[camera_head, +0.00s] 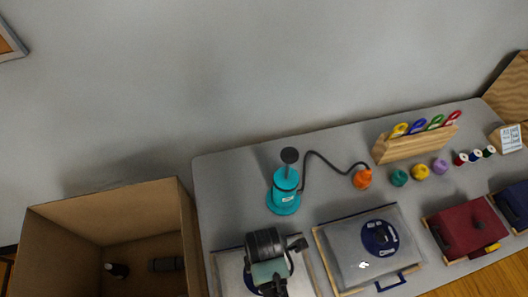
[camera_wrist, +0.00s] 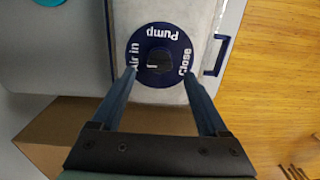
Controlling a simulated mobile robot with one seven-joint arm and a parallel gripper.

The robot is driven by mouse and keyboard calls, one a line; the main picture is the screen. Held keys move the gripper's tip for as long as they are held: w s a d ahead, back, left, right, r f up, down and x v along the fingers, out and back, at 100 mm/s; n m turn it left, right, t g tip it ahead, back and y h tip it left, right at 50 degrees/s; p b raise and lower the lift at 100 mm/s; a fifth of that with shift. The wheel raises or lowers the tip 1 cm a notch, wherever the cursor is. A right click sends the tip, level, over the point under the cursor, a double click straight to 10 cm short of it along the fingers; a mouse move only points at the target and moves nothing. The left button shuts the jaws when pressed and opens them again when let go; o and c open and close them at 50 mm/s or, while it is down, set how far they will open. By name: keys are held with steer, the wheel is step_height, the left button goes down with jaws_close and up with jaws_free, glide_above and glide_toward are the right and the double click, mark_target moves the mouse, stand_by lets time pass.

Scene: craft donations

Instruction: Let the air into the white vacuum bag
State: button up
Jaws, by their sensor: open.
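The white vacuum bag (camera_wrist: 160,18) lies flat below my gripper in the wrist view. In the head view, part of a pale bag (camera_head: 229,274) shows beneath my arm. Its round navy dial (camera_wrist: 141,83) carries the words "Air in" at left, "Pump" at the far side and "Close" at right. A dark knob (camera_wrist: 160,61) stands at the dial's centre; I cannot tell its setting for sure. My gripper (camera_wrist: 158,73) is open, with its fingertips either side of the knob in the picture. Contact cannot be told. My arm hides most of this bag in the head view.
A grey bag (camera_head: 345,258) with a navy dial (camera_head: 380,237) lies to the right, then a dark red bag (camera_head: 468,229). A teal pump (camera_head: 285,198) with a hose and orange end (camera_head: 362,178) stands behind. An open cardboard box (camera_head: 107,215) is at left.

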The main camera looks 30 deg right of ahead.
steer(key=shift+r, duration=1.1)
steer(key=w+r+m+t+h+b, duration=0.15)
steer(key=w+r+m+t, duration=0.4)
steer(key=w+r, duration=1.1)
steer(key=w+a+r+m+t+b, duration=0.1)
steer(key=w+r+t, duration=0.3)
steer(key=r, duration=0.4)
steer(key=w+a+r+m+t, duration=0.1)
steer(key=w+a+r+t, duration=0.1)
steer(key=w+r+t, duration=0.45)
steer(key=s+a+r+m+t+b, duration=0.1)
steer(key=s+r+m+t, duration=0.1)
steer(key=r, duration=0.8)
steer(key=s+a+r+m+t+b, duration=0.1)
steer(key=s+a+r+t, duration=0.1)
steer(key=r, duration=0.9)
steer(key=s+a+r+m+t, duration=0.1)
steer(key=s+r+m+t, duration=0.1)
steer(key=s+r, duration=0.4)
steer(key=s+a+r+m+t+y, duration=0.1)
steer(key=s+r+t, duration=0.4)
steer(key=r, duration=0.6)
steer(key=shift+s+a+m, duration=0.45)
steer(key=shift+s+a, duration=0.05)
steer(key=shift+a, duration=0.2)
